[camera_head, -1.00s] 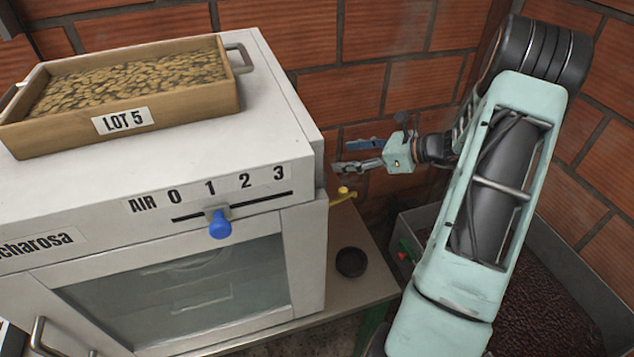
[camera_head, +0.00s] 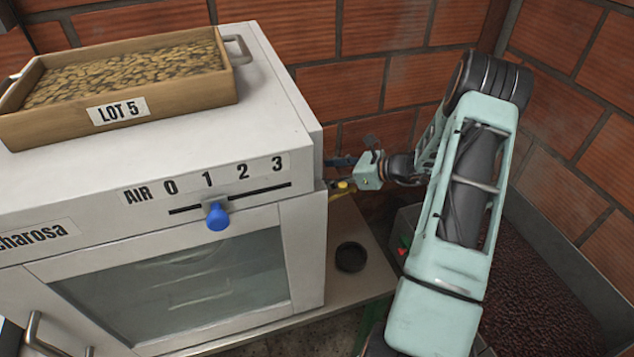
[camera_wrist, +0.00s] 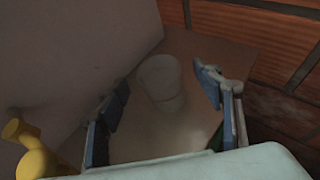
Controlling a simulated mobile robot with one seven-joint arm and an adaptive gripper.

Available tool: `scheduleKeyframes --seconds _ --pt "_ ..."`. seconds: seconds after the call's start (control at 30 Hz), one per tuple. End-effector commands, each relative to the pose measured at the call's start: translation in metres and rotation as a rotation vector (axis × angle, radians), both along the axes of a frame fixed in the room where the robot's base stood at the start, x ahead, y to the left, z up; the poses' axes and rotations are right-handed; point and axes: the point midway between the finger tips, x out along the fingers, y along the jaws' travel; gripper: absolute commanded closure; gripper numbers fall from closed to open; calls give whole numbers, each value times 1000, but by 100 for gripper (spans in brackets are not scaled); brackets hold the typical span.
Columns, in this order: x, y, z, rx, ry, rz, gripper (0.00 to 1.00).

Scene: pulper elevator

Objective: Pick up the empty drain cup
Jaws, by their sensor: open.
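In the wrist view a pale, whitish cup (camera_wrist: 160,78) stands on the brown shelf surface beside the machine's wall. My gripper (camera_wrist: 163,84) is open, with one blue-padded finger on each side of the cup in the picture. I cannot tell how far the fingers are above it, and I see no contact. Its contents are too dim to make out. In the head view my gripper (camera_head: 336,172) is at the machine's right back edge, its fingertips partly hidden behind the machine, and the pale cup is hidden there.
The white machine (camera_head: 270,110) carries a crate (camera_head: 170,105) marked LOT 5. A yellow valve (camera_head: 344,188) projects just below my gripper; it also shows in the wrist view (camera_wrist: 30,150). A dark round cup (camera_head: 351,257) sits on the shelf (camera_head: 345,290). Brick walls stand behind.

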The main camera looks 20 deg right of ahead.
Motion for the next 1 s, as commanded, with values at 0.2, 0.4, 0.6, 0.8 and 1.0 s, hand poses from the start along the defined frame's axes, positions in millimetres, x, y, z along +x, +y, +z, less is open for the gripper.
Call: scheduleKeyframes --seconds 0.2,0.4,0.6,0.8,1.0 --pt "5 4 -3 -2 1 -2 39" --pt "4 4 -3 -1 0 -1 53" --pt "4 4 -3 -1 0 -1 75" --pt "4 4 -3 -1 0 -1 84" --pt "5 3 5 -2 -2 -1 84"
